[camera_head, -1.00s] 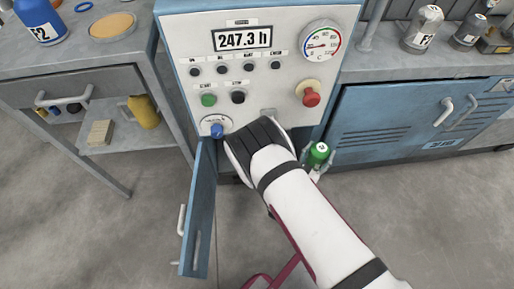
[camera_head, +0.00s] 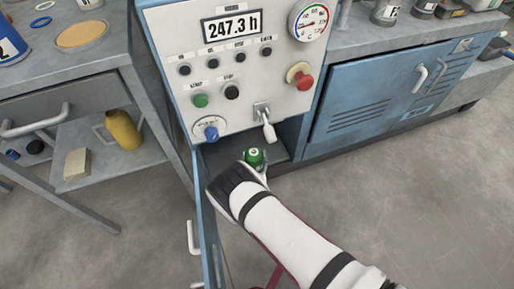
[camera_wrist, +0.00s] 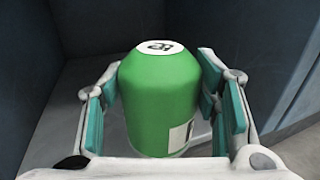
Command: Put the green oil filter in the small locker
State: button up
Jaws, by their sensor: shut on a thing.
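The green oil filter (camera_head: 254,157) is upright with a white labelled top. In the wrist view the filter (camera_wrist: 160,100) stands between the teal pads of my gripper (camera_wrist: 165,108), which is shut on it. In the head view my gripper (camera_head: 256,172) holds it at the open front of the small locker (camera_head: 287,137), below the control panel. The locker door (camera_head: 209,235) is swung open at the left. Dark grey inner walls (camera_wrist: 90,85) show behind the filter in the wrist view. Whether the filter's base touches the locker floor cannot be told.
The control panel (camera_head: 243,75) hangs above the opening, with a pale lever (camera_head: 268,130) just above the filter. A blue louvred cabinet (camera_head: 385,95) is shut at the right. A workbench (camera_head: 75,130) with a yellow bottle (camera_head: 122,130) stands at the left. Open floor lies in front.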

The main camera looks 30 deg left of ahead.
jog(key=w+f+b, duration=0.1)
jog(key=w, duration=0.2)
jog(key=w+a+f+b, duration=0.1)
jog(key=w+f+b, duration=0.1)
jog(key=w, duration=0.1)
jog(key=w+f+b, duration=0.1)
jog(key=w+b, duration=0.1)
jog(key=shift+w+a+f, duration=0.15)
jog(key=shift+w+a, duration=0.25)
jog(key=o, duration=1.6)
jog(key=shift+f, duration=0.15)
jog(key=shift+c, duration=0.2)
